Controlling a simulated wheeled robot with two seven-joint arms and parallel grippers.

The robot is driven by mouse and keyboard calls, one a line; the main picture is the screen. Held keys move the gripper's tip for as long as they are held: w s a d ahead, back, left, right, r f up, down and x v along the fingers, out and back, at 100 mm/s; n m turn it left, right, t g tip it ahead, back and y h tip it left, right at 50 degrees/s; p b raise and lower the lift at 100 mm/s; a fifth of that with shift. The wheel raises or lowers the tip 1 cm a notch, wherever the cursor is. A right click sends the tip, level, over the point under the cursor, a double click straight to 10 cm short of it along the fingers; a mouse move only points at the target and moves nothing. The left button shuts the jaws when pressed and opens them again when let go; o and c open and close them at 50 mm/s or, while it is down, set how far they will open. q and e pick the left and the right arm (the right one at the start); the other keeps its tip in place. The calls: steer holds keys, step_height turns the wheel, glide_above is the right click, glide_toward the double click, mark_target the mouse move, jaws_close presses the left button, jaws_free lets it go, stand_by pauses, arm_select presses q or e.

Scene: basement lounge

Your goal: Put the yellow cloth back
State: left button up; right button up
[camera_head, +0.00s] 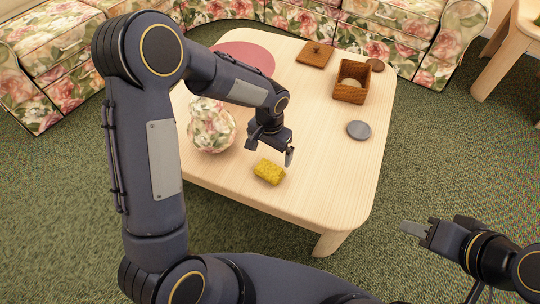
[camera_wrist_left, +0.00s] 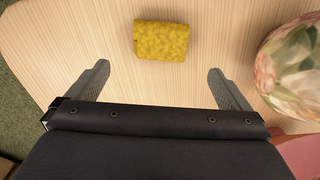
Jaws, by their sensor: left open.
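The yellow cloth (camera_head: 269,171) lies on the light wooden table (camera_head: 330,190), near its front edge. It looks like a small textured block. In the left wrist view the cloth (camera_wrist_left: 161,41) lies ahead of the fingertips, between their lines. My left gripper (camera_head: 270,154) is open and empty above the table, just behind the cloth in the head view. Its two fingers (camera_wrist_left: 158,75) stand wide apart in the wrist view and do not touch the cloth. My right gripper (camera_head: 415,232) is off the table at the lower right; its jaw gap cannot be made out.
A floral round vase-like object (camera_head: 211,128) stands left of the cloth, close to my left arm. A wooden box (camera_head: 352,82), a square wooden lid (camera_head: 315,54), a grey disc (camera_head: 358,130) and a pink round mat (camera_head: 248,55) are further back. The table's front right is clear.

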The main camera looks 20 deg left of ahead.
arm_select(q)
steer(key=shift+r, duration=1.1)
steer(key=s+a+r+n+t+h, duration=0.15)
steer(key=s+a+r, duration=0.25)
steer(key=s+r, duration=0.4)
steer(key=s+a+r+n+t+h, duration=0.1)
steer(key=s+a+r+n+t, duration=0.2)
steer(key=s+r, duration=0.4)
steer(key=s+r+n+t+h, duration=0.1)
steer(key=s, duration=0.6)
steer(key=shift+s+a, duration=0.2)
steer(key=shift+a, duration=0.1)
